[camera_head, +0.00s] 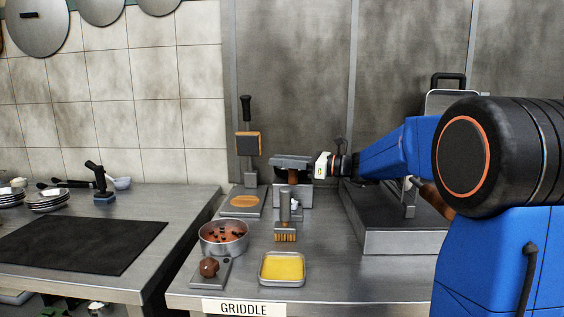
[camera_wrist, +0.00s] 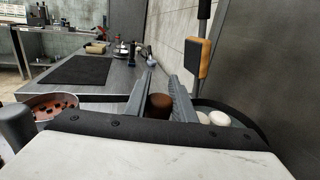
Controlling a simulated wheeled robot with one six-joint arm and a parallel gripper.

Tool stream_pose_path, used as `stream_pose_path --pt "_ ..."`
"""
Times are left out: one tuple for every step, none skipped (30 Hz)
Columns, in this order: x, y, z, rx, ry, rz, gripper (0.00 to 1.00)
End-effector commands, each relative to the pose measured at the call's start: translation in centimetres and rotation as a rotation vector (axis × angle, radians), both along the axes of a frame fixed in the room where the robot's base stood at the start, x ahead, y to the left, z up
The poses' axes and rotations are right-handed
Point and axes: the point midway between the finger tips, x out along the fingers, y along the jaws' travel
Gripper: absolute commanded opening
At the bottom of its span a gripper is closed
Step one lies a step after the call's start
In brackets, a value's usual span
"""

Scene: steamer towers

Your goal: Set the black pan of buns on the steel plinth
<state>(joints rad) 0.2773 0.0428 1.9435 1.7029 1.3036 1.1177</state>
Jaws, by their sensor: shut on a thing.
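My gripper (camera_head: 292,162) is at the back of the griddle counter, its fingers closed around a brown handle (camera_head: 293,178). In the wrist view the brown handle (camera_wrist: 160,106) stands between the two fingers (camera_wrist: 165,90). The black pan (camera_wrist: 245,118) shows there as a curved dark rim behind the right finger, with pale buns (camera_wrist: 219,118) inside. In the head view the pan is mostly hidden by the gripper. A steel block (camera_head: 305,196), seemingly the plinth, stands directly below the gripper. I cannot tell whether the pan touches it.
A pot of red sauce (camera_head: 223,238), a yellow-filled tray (camera_head: 283,268), a brush (camera_head: 285,236) and a brown-knobbed press (camera_head: 208,267) stand in front. A scraper with an orange pad (camera_head: 248,144) leans behind. The steel griddle (camera_head: 400,241) is right. A black mat (camera_head: 80,245) lies left.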

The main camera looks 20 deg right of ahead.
Motion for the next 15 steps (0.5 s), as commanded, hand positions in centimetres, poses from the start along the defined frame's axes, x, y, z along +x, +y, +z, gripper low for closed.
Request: stream_pose_path --pt "-0.01 0.01 0.06 0.000 -0.001 0.000 0.00" --pt "0.00 0.00 0.03 0.000 -0.001 0.000 0.00" --pt "0.00 0.00 -0.01 0.000 -0.001 0.000 0.00" --pt "0.00 0.00 -0.04 0.000 -0.001 0.000 0.00" --pt "0.00 0.00 -0.07 0.000 -0.001 0.000 0.00" --pt "0.00 0.00 -0.11 0.000 -0.001 0.000 0.00" --pt "0.00 0.00 -0.15 0.000 -0.001 0.000 0.00" --pt "0.00 0.00 -0.18 0.000 -0.001 0.000 0.00" --pt "0.00 0.00 -0.22 0.000 -0.001 0.000 0.00" --pt "0.01 0.00 -0.26 0.000 -0.001 0.000 0.00" --pt "0.01 0.00 -0.29 0.000 -0.001 0.000 0.00" --pt "0.01 0.00 -0.34 0.000 -0.001 0.000 0.00" --pt "0.01 0.00 -0.37 0.000 -0.001 0.000 0.00" --pt "0.01 0.00 -0.40 0.000 -0.001 0.000 0.00" --pt "0.01 0.00 -0.45 0.000 -0.001 0.000 0.00"
